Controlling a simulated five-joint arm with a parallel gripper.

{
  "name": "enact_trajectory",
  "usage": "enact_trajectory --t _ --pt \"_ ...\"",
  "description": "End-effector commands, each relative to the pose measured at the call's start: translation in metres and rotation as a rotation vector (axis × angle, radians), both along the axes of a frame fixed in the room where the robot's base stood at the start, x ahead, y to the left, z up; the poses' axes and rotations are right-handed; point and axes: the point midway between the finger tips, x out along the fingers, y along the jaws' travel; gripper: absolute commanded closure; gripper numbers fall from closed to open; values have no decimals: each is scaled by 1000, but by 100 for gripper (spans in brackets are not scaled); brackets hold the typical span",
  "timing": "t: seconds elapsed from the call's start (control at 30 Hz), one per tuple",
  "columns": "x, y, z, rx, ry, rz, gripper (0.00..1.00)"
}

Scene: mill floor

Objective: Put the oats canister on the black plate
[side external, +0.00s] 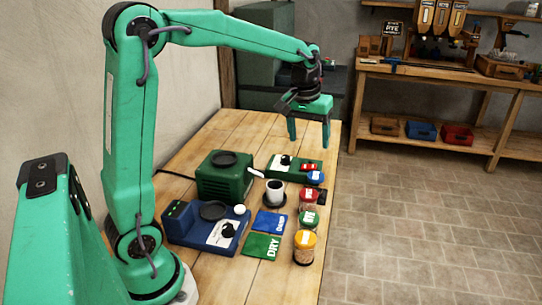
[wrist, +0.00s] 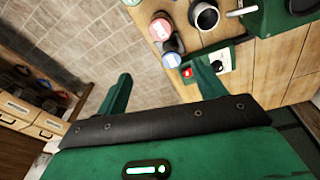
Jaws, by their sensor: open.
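My gripper (side external: 309,138) is open and empty, held above the far end of the wooden table; its two fingers also show in the wrist view (wrist: 161,78). Lidded jars stand in a row along the table's right side: an orange-lidded one (side external: 304,250), a green-lidded one (side external: 308,221), a red-lidded one (side external: 308,199) and a blue-lidded one (side external: 315,178). Their labels are too small for me to tell which holds oats. Round black plates lie on the blue scale (side external: 214,210) and the green box (side external: 224,158). I cannot tell which is meant.
A wooden workbench (side external: 440,75) stands across the tiled floor.

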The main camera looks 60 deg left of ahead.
Motion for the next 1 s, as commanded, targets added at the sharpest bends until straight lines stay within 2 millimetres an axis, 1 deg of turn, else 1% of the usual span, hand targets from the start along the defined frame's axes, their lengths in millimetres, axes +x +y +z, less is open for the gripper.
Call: enact_trajectory --t 0.03,0.2,0.47,0.63,0.8,0.9,1.0 --pt "-11 -6 8 6 -19 -26 31" --pt "-46 -21 24 25 -70 -109 31" --pt "-101 -41 36 58 -150 -237 31" --pt "-136 -52 36 82 -201 -318 31" --pt "-170 -60 29 107 -251 -399 31" --pt "-186 -64 24 121 -278 -441 31" --pt "-199 -67 18 133 -298 -474 31"
